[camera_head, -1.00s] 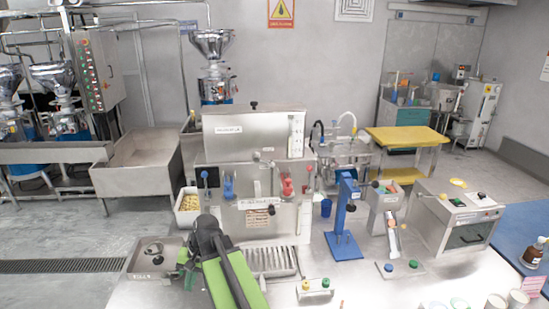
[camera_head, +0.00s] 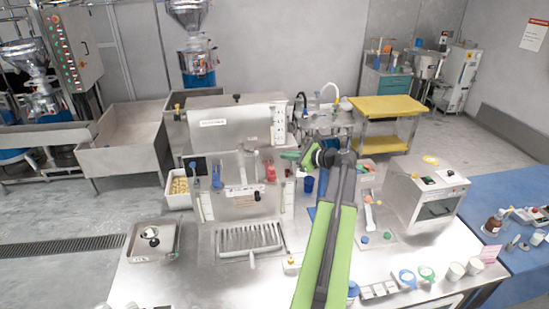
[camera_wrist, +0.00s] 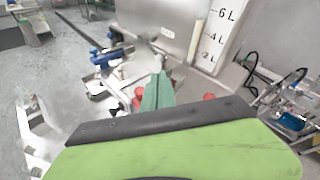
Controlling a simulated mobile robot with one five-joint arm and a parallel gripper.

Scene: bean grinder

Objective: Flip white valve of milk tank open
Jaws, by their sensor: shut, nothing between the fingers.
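The steel milk tank (camera_head: 237,125) stands at the centre back, with a level scale on its right side that reads in litres in the wrist view (camera_wrist: 215,35). Blue (camera_head: 216,176) and red (camera_head: 269,170) valve handles sit on its front. A pale lever between them (camera_head: 241,172) looks like the white valve, but it is small and unclear. My green gripper (camera_head: 292,156) is shut and empty, to the right of the red handle, pointing left. In the wrist view my gripper (camera_wrist: 158,88) partly hides a red part behind it. I cannot tell whether it touches anything.
A drip tray (camera_head: 245,238) lies below the valves. A blue cup (camera_head: 308,184) stands right of the tank, near my arm. A grey box machine (camera_head: 425,188) stands farther right. The bench has bare room at the front left.

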